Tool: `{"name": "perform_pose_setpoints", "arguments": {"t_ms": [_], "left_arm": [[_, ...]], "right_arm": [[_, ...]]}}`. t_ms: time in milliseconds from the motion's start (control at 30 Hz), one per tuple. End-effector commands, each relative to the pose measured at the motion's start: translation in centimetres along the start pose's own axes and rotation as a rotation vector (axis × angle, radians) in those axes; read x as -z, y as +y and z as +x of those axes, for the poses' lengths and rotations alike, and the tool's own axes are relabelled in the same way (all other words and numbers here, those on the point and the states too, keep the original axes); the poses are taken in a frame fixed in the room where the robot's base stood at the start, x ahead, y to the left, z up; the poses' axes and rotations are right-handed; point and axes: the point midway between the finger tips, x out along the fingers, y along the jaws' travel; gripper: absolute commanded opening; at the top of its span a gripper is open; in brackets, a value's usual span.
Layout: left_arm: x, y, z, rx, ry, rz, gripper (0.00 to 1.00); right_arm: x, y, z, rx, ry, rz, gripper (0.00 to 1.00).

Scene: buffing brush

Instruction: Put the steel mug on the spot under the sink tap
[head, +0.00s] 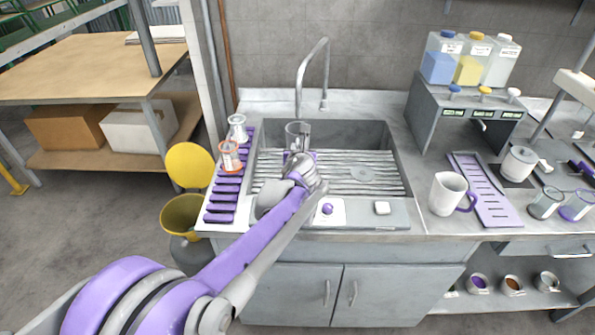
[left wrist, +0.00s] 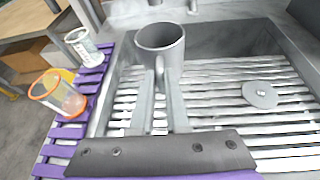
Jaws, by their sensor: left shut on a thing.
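The steel mug (head: 297,132) is a grey, open-topped cylinder, upright over the back left part of the sink. My left gripper (head: 299,158) is on its near side. In the left wrist view the steel mug (left wrist: 160,40) stands ahead of my left gripper (left wrist: 160,88), whose fingers are shut on its handle. A round grey disc (head: 362,175) lies on the slatted sink grid, also in the left wrist view (left wrist: 260,95). I cannot tell whether the mug touches the grid.
A purple slatted rack (head: 222,200) left of the sink (head: 385,135) holds an orange-rimmed glass (head: 229,156) and a white-rimmed one (head: 237,127). A white mug (head: 447,193) and a dispenser stand (head: 420,110) are on the right counter.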

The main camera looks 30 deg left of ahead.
Motion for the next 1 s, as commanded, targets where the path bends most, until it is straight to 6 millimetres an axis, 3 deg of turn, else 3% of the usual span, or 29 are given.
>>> {"name": "perform_pose_setpoints", "arguments": {"t_ms": [200,600,1000], "left_arm": [[3.6,-0.3,1.6,0.000,-0.001,0.002,0.00],[7.9,-0.5,3.4,0.000,-0.001,0.002,0.00],[8.5,-0.5,3.6,0.000,0.000,0.002,0.00]], "right_arm": [[-0.1,0.0,0.2,0.000,-0.001,0.000,0.43],[-0.4,0.0,0.5,0.000,-0.003,0.000,0.43],[-0.6,0.0,0.8,0.000,-0.004,0.000,0.43]]}}
